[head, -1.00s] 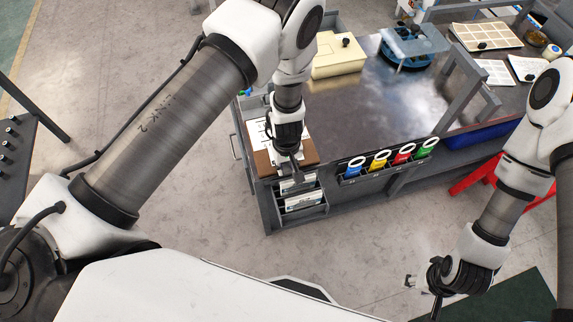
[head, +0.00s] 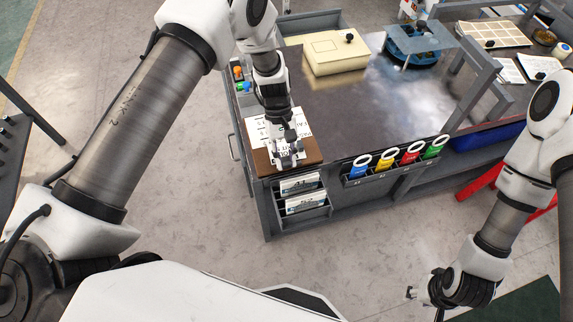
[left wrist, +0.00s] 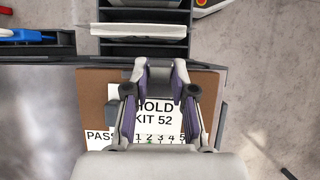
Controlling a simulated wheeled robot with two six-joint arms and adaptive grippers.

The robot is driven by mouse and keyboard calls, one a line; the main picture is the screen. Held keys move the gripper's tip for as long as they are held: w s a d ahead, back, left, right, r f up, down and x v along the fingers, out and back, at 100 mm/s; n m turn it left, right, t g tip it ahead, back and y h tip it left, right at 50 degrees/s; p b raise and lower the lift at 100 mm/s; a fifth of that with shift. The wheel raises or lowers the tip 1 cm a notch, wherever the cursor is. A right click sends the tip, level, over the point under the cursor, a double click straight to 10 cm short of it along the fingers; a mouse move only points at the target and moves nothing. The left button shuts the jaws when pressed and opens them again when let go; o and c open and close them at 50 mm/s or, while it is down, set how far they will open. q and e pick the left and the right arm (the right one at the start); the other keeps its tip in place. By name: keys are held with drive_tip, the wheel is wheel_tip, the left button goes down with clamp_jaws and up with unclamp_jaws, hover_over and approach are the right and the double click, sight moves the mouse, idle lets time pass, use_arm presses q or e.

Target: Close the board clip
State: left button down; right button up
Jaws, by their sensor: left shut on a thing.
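The brown clipboard (head: 312,158) lies on the near left corner of the workbench, with white printed sheets on it. In the left wrist view the board (left wrist: 95,88) carries a paper (left wrist: 157,107) reading HOLD KIT 52. My left gripper (head: 288,158) is over the board, pointing down; in the left wrist view its fingers (left wrist: 163,72) frame the paper, tips near the board's edge. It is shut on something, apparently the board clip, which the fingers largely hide. My right gripper (head: 415,293) hangs empty, away from the bench at lower right; its opening is unclear.
Colored tags (head: 385,163) in blue, yellow, red and green stand along the bench front. Slots with white packets (head: 303,193) are below the board. A cream box (head: 335,55) and a blue round fixture (head: 415,50) stand farther back. The middle benchtop is clear.

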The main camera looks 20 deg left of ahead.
use_arm(q)
drive_tip(key=g+h+b, duration=0.1)
drive_tip(key=b, duration=0.1)
drive_tip(key=w+g+h+b, duration=0.1)
drive_tip(key=b, duration=0.1)
drive_tip(key=a+f+g+b, duration=0.1)
drive_tip(key=g+b, duration=0.1)
drive_tip(key=shift+w+f+h+b, duration=0.1)
drive_tip(key=shift+w+h+b, duration=0.05)
drive_tip(key=shift+h+b, duration=0.25)
drive_tip(key=shift+w+r+g+h+b, duration=0.2)
drive_tip(key=shift+g+h+b, duration=0.2)
drive_tip(key=shift+g+b, duration=0.55)
drive_tip(key=shift+r, duration=0.1)
drive_tip(key=c, duration=1)
unclamp_jaws()
drive_tip(key=shift+o, duration=0.2)
